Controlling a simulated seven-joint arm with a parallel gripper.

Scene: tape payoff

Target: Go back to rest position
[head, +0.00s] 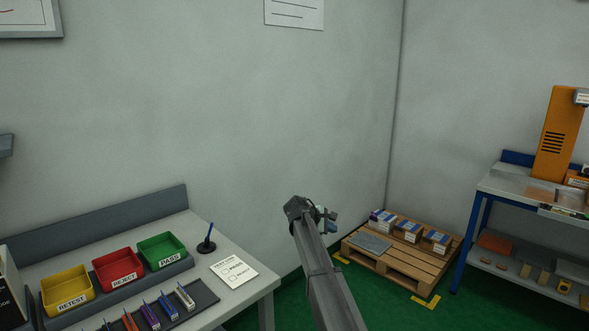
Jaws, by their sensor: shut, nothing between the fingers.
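My arm (325,280) reaches up from the bottom of the head view, right of the left bench. My gripper (331,220) shows small at the arm's upper end, partly hidden behind the arm's last joint. It is shut and empty, in the air in front of the grey wall, and appears clear of everything. Its fingertips are too small to make out well.
A bench (258,269) at left holds yellow (66,284), red (117,264) and green (160,247) bins, a pen stand (206,245), a paper (234,269) and a dark tray (205,297). A pallet (395,263) with boxes and a blue-legged workbench (470,235) stand at right.

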